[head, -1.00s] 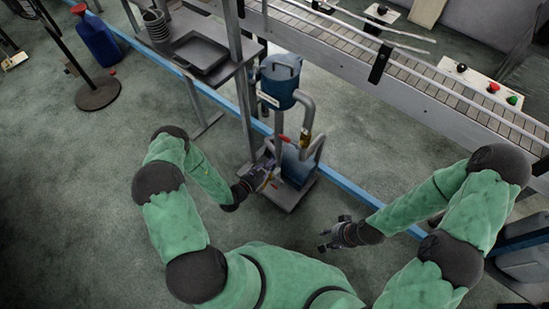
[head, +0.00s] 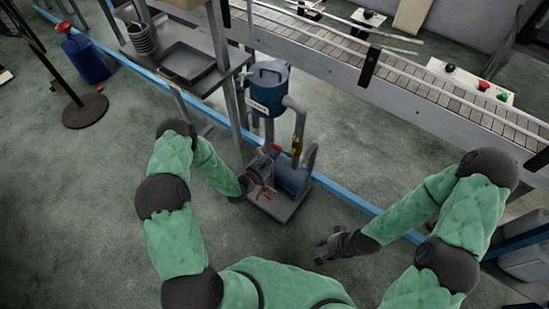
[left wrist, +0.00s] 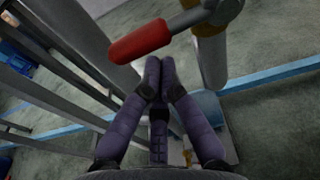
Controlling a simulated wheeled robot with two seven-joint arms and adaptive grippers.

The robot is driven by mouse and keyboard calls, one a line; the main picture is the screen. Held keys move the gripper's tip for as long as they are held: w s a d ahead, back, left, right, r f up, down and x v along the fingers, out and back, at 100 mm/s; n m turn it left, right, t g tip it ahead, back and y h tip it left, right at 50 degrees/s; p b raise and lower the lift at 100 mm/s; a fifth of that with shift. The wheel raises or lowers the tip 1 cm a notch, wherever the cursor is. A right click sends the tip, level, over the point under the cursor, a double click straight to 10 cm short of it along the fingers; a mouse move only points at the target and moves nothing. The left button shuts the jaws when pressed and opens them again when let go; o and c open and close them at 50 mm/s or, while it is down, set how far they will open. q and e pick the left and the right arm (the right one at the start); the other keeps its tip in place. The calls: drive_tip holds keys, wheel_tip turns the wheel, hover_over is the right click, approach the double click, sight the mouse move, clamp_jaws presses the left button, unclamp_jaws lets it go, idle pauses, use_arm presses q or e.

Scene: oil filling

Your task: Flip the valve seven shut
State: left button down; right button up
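A valve with a red lever handle (head: 277,149) sits on a brass-coloured fitting (head: 297,146) on the grey pipe beside the blue tank. In the left wrist view the red handle (left wrist: 140,41) points left from its grey pivot, just above my fingertips. No number can be read on it. My left gripper (head: 262,170) is by the pump, and in the left wrist view its fingertips (left wrist: 159,78) are drawn together with nothing visible between them. A small gap seems to separate them from the handle. My right gripper (head: 320,250) hangs empty over the floor, its fingers apart.
The blue tank (head: 269,88) and blue pump (head: 293,174) stand on a small grey base (head: 285,208). A metal rack (head: 228,70) with a dark tray (head: 187,62) is to the left. A conveyor (head: 400,75) runs behind. The floor right of the pump is clear.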

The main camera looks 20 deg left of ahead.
use_arm(q)
drive_tip(key=shift+r, duration=0.15)
drive_tip(key=shift+a+r+p, duration=0.2)
drive_tip(key=shift+r+p, duration=0.45)
drive_tip(key=shift+p, duration=0.25)
use_arm(e)
drive_tip(key=shift+r, duration=0.85)
